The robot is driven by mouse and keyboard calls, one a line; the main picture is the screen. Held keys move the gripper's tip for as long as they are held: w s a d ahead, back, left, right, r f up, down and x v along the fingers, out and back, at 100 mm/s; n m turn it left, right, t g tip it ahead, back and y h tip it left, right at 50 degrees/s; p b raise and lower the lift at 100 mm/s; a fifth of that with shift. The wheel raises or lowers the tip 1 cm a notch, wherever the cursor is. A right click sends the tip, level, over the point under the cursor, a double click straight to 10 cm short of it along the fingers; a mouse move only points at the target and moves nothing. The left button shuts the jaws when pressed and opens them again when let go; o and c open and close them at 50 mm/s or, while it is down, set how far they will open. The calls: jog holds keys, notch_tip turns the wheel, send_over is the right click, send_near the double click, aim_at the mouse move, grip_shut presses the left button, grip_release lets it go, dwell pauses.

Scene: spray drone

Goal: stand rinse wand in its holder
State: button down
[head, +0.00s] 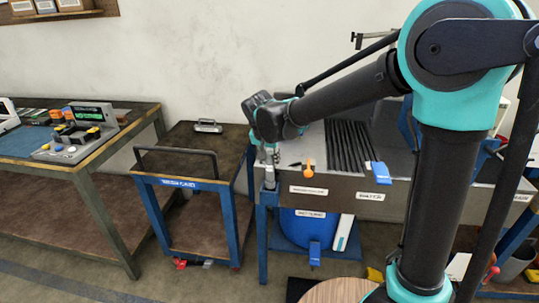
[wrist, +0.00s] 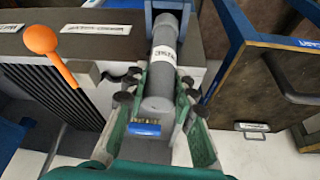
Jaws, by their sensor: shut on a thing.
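The rinse wand appears as a thick grey cylinder (wrist: 158,102) with a white label, between the fingers in the wrist view. My gripper (wrist: 156,88) is shut on it, with a finger along each side. In the head view my gripper (head: 268,150) is at the left front corner of the grey bench, and a short grey length with a white label shows below it. A blue piece with a pale strip (wrist: 145,128) shows near the cylinder's near end. I cannot clearly tell the holder from the bench corner, nor how the wand's lower end sits.
The grey bench (head: 330,197) bears dark ribs and an orange-knobbed piece (head: 310,165), which also shows in the wrist view (wrist: 40,40). A blue-framed cart (head: 195,186) stands close to the left. A workbench (head: 85,167) with devices is farther left. Floor between them is narrow.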

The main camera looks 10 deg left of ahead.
aim_at(270, 172)
jog(key=shift+f, duration=3)
jog(key=c, duration=1.2)
grip_release()
jog(key=shift+o, duration=0.2)
jog(key=shift+s+r, duration=0.1)
